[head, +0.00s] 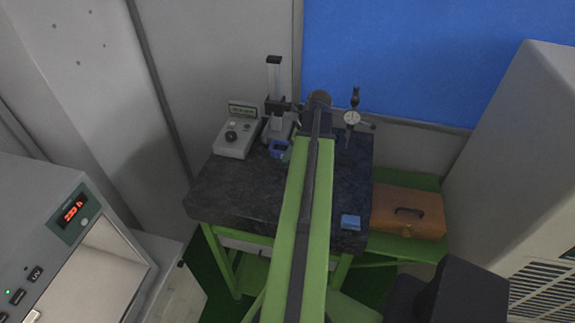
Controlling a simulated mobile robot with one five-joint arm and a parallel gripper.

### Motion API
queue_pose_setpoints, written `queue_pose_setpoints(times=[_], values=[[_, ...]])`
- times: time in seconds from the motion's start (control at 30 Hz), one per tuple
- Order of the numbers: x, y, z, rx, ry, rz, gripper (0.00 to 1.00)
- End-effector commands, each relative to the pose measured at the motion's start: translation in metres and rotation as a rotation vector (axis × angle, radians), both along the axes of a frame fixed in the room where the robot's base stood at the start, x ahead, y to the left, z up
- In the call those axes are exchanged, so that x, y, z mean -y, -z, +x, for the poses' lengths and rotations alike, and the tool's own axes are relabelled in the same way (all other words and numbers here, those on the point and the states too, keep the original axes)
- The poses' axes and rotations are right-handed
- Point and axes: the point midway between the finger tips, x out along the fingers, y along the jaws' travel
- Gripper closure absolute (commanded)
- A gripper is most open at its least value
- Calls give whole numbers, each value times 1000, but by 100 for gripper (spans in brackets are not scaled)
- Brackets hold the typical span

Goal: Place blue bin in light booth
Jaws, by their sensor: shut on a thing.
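My arm hides most of the gripper, and I cannot tell whether the bin touches the tabletop. The light booth (30,222) is the grey cabinet at the left edge, with a red display, a UV switch and a pale opening (95,275) facing right.
A brown case (408,212) sits to the right, beside a large grey cabinet (510,150).

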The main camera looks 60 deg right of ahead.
Motion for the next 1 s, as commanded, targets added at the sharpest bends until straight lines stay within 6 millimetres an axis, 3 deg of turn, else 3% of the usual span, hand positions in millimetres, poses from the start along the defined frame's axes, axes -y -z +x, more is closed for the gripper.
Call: queue_pose_setpoints(times=[0.13,0.33,0.73,0.77,0.9,1.0], values=[[0,8,0,0,0,0,94],[0,43,-1,0,0,0,94],[0,44,-1,0,1,0,94],[0,43,-1,0,1,0,49],[0,42,-1,-1,1,1,30],[-1,43,-2,-2,0,2,29]])
